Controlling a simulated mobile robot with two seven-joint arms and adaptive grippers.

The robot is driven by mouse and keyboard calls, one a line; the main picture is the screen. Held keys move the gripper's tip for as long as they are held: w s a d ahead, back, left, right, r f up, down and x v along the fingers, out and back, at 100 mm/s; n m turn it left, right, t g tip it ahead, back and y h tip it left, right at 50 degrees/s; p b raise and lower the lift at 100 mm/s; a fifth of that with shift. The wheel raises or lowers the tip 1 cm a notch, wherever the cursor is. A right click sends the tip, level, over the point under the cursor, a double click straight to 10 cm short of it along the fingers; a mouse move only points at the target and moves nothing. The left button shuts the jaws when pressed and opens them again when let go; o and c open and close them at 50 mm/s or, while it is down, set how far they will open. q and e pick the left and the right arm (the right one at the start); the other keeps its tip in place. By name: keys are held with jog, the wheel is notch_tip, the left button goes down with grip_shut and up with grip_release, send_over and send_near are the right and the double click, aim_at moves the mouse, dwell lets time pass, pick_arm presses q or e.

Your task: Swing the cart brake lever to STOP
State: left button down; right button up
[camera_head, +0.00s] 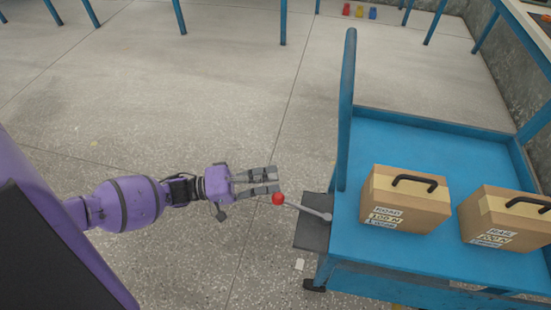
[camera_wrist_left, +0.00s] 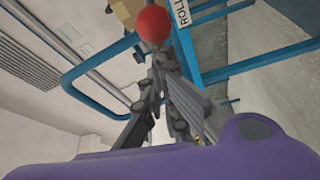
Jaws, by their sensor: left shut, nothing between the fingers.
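The brake lever (camera_head: 303,209) is a grey rod with a red ball knob (camera_head: 278,198) at its left end. Its right end sits at a pivot on a dark plate (camera_head: 312,235) at the left side of the blue cart (camera_head: 420,137). My left gripper (camera_head: 277,180) is shut and empty, its fingertips just above the knob in the head view. In the left wrist view the red knob (camera_wrist_left: 153,22) shows just beyond the fingertips (camera_wrist_left: 166,62). I cannot tell whether they touch. A STOP mark is not readable. My right gripper is not in view.
Two cardboard boxes with black handles, a left one (camera_head: 405,199) and a right one (camera_head: 505,218), stand on the cart. The cart's blue upright post (camera_head: 346,110) rises right of my gripper. Open floor (camera_head: 180,90) lies left and beyond. A label starting "ROLL" (camera_wrist_left: 182,12) shows in the wrist view.

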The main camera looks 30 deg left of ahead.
pick_arm(q)
jog(key=s+d+n+t+y+p, duration=0.4)
jog(key=s+n+t+y+p, duration=0.2)
jog(key=s+y, duration=0.4)
jog(key=s+n+p, duration=0.1)
jog(key=s+p, duration=0.1)
jog(key=s, duration=0.1)
jog(key=shift+s+n+t+y, duration=0.2)
jog(key=shift+n+t+y, duration=0.2)
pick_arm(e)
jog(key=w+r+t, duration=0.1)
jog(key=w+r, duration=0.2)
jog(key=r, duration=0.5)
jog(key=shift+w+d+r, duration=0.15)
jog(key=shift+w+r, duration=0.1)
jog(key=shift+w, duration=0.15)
pick_arm(q)
jog(key=shift+d+f, duration=0.1)
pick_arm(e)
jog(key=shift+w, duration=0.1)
pick_arm(q)
jog(key=shift+s+d, duration=0.1)
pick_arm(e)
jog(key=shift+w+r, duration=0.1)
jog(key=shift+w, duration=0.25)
pick_arm(q)
jog(key=shift+p, duration=0.3)
